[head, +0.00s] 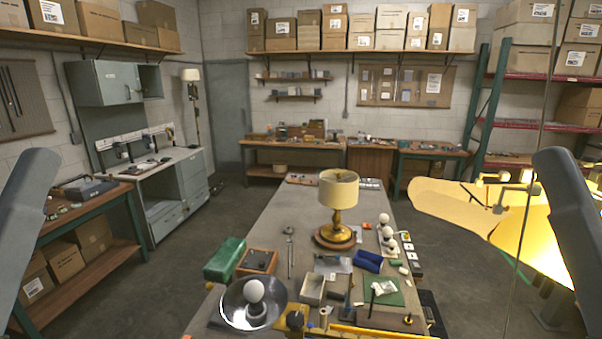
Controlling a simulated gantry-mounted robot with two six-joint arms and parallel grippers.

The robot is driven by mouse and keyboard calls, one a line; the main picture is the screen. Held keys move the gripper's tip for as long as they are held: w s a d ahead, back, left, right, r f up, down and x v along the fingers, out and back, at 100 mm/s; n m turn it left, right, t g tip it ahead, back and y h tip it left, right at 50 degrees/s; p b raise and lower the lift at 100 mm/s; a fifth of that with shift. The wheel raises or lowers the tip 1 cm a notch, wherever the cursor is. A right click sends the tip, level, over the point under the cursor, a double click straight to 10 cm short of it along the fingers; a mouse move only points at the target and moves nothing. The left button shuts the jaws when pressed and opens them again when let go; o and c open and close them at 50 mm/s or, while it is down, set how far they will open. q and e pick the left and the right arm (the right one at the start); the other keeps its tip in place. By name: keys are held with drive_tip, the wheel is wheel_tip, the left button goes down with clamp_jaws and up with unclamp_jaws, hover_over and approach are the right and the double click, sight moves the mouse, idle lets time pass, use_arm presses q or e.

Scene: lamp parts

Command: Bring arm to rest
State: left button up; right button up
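Grey links of my two arms rise at the left and right edges of the head view. Both grippers are outside the picture, so what they hold cannot be seen. A brass table lamp (337,217) with a cream shade (338,189) stands upright on a round wooden base (334,237) on the long grey worktable (299,205). No arm part shows over the tabletop or touches the lamp.
A metal bowl (236,310) with a white bulb (254,290), a green case (225,259), a blue bin (368,261) and a green mat (395,299) crowd the table's near half. Several white bulbs (384,219) stand right of the lamp. A lit yellow shade (543,239) is at right.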

use_arm(q)
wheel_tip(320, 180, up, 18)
drive_tip(key=p, duration=1.5)
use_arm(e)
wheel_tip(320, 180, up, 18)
use_arm(q)
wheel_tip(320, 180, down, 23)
drive_tip(key=b, duration=2.3)
drive_tip(key=shift+b, duration=0.3)
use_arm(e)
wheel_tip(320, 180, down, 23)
use_arm(q)
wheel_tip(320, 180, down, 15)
drive_tip(key=b, duration=1.5)
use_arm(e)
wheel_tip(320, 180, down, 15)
